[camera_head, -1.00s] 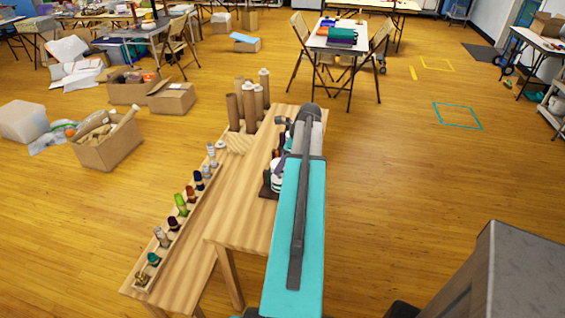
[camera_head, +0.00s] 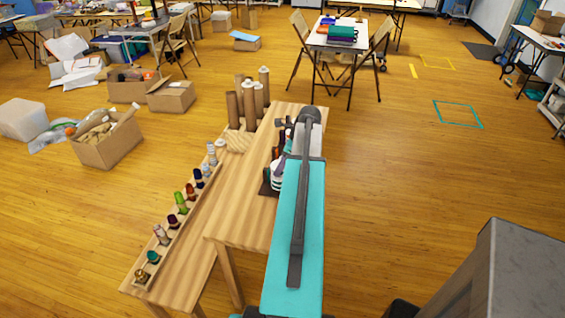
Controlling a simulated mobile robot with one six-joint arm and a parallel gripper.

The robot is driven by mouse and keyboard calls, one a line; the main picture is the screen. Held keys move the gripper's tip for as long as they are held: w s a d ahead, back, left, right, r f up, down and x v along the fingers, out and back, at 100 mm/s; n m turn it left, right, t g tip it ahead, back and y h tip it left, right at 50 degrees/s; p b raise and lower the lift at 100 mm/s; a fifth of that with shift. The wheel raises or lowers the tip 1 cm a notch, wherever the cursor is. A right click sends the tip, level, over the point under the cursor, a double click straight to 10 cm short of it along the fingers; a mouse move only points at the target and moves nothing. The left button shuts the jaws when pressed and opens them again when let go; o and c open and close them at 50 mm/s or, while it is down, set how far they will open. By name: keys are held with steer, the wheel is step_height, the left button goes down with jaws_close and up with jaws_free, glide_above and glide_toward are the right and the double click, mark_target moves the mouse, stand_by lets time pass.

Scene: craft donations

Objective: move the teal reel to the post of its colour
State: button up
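A small teal reel (camera_head: 153,257) stands near the front end of a long narrow wooden rack (camera_head: 167,243) on the left, lower part of the bench. A dark base (camera_head: 265,188) sits on the higher bench top, beside my arm. White round pieces (camera_head: 276,175) and some coloured parts show on it. My arm hides much of that base, so I cannot make out a teal post. My gripper (camera_head: 284,123) is over the far part of the bench, beyond the base and well away from the teal reel. It is small and partly hidden by my arm, so its fingers are unclear.
Other reels share the rack, among them a purple one (camera_head: 172,221) and a green one (camera_head: 180,202). Tall brown tubes (camera_head: 249,105) stand at the bench's far left end. The wooden bench top (camera_head: 240,215) left of the base is bare.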

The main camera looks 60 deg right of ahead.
steer(key=shift+f, duration=1.15)
steer(key=o, duration=1.1)
steer(key=shift+r+b, duration=0.15)
steer(key=shift+b, duration=0.15)
steer(key=b+v, duration=0.2)
steer(key=v, duration=1.1)
steer(key=shift+s+r, duration=0.2)
